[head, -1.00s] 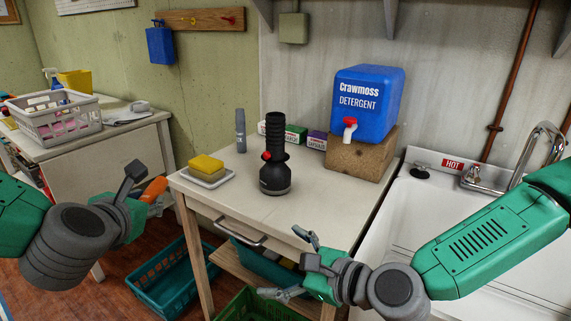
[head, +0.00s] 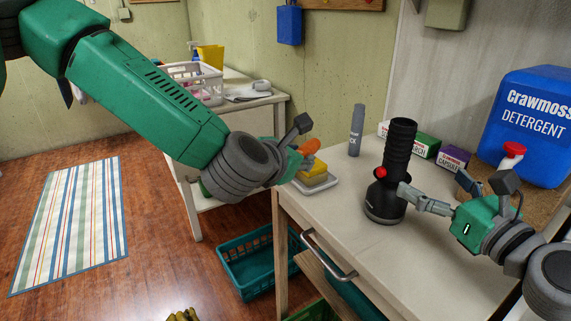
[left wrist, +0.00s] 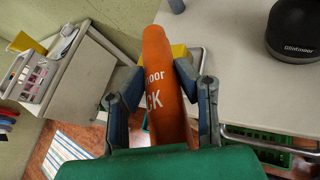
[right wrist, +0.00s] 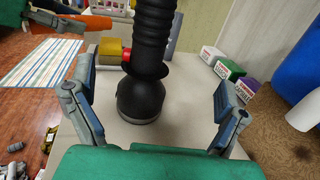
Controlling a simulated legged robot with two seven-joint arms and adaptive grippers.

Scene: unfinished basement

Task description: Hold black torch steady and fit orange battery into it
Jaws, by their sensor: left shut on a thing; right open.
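The black torch (head: 398,150) stands upright on the white table, with a ribbed upper part, a wide round base and a red button. It fills the middle of the right wrist view (right wrist: 150,60). The orange battery (left wrist: 163,85) is held between the fingers of my left gripper (left wrist: 160,100), which is shut on it. In the head view the battery (head: 311,146) is partly hidden by the gripper, left of the torch above the table's left edge. My right gripper (head: 447,196) is open, close to the torch's right side, with its fingers spread toward the torch.
A yellow sponge (head: 313,166) on a white dish and a grey cylinder (head: 356,130) stand behind the torch. Small boxes (head: 425,147) and a blue detergent jug (head: 535,125) stand at the back right. A teal basket (head: 257,262) is on the floor. The table front is clear.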

